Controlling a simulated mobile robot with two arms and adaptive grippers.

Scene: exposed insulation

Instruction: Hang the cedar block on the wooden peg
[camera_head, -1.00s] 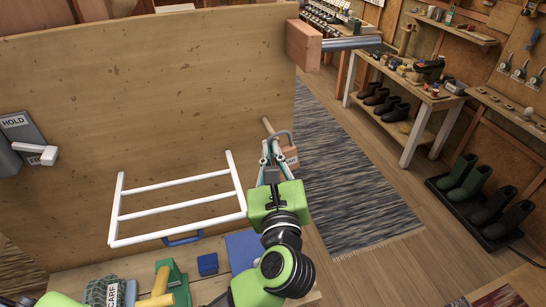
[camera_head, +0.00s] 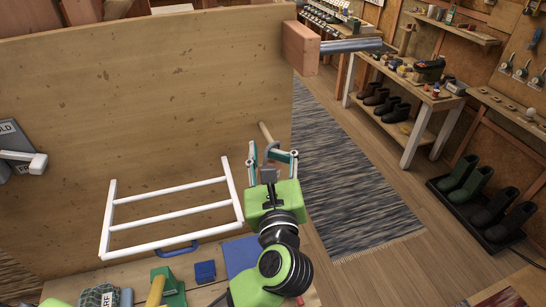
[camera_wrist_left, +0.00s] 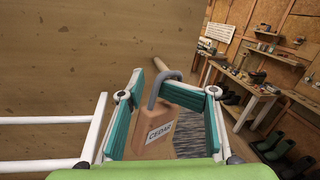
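The cedar block (camera_wrist_left: 158,131) is a brown wooden block with a CEDAR label and a grey hook (camera_wrist_left: 153,88) on top. In the left wrist view it sits between the spread teal fingers of my left gripper (camera_wrist_left: 176,112), with a gap on its right side. The wooden peg (camera_wrist_left: 161,66) sticks out of the panel, and its end meets the top of the hook; I cannot tell whether the hook bears on it. In the head view my left gripper (camera_head: 273,160) is open below the peg (camera_head: 266,131), and it mostly hides the block. My right gripper is out of view.
A white rack (camera_head: 170,210) stands left of my gripper against the wooden panel (camera_head: 150,100). A blue box (camera_head: 205,271) and other items lie on the bench below. A wood block with a metal bar (camera_head: 301,48) juts from the panel's right edge.

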